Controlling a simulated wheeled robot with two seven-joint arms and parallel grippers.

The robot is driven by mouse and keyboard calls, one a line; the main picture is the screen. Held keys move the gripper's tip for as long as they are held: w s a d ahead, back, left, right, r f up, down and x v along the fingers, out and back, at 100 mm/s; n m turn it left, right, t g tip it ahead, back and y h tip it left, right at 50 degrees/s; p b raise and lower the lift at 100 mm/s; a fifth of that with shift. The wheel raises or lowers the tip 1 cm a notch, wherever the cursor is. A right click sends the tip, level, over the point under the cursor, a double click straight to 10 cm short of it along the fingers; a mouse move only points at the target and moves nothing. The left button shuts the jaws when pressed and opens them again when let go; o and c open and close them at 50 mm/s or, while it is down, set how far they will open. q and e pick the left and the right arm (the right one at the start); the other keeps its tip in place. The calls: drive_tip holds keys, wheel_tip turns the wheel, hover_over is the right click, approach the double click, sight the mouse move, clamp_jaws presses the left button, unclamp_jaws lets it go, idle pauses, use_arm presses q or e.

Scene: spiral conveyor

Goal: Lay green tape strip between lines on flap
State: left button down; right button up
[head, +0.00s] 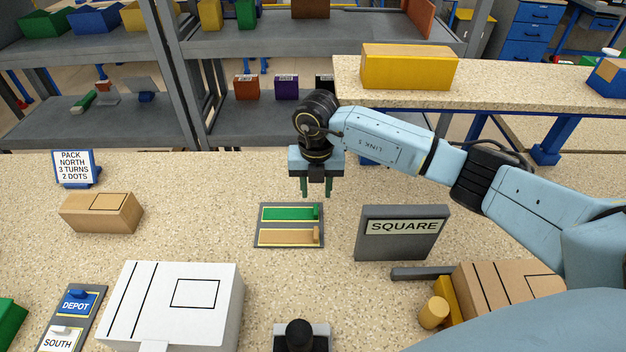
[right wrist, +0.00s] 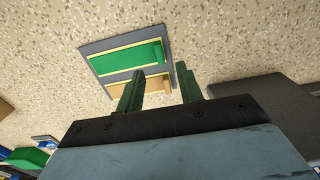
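The green tape strip (head: 285,213) lies on a dark grey holder (head: 258,240), above a tan strip (head: 286,237); a small green tab stands at its right end. It also shows in the right wrist view (right wrist: 125,60). My right gripper (head: 316,194) is open and empty, above and just behind the holder. In the right wrist view its two green fingers (right wrist: 160,78) are apart, with nothing between them. A white box (head: 205,325) at the front left has two black lines and a black square on its top. My left gripper is out of view.
A grey sign reading SQUARE (head: 402,245) stands right of the holder. A lined cardboard box (head: 508,285) is at the front right, near a tan cylinder (head: 433,313). A small cardboard box (head: 101,212) and a PACK sign (head: 76,168) stand left.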

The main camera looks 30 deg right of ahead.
sight(316, 209)
drive_tip(key=shift+f, duration=3.2)
clamp_jaws()
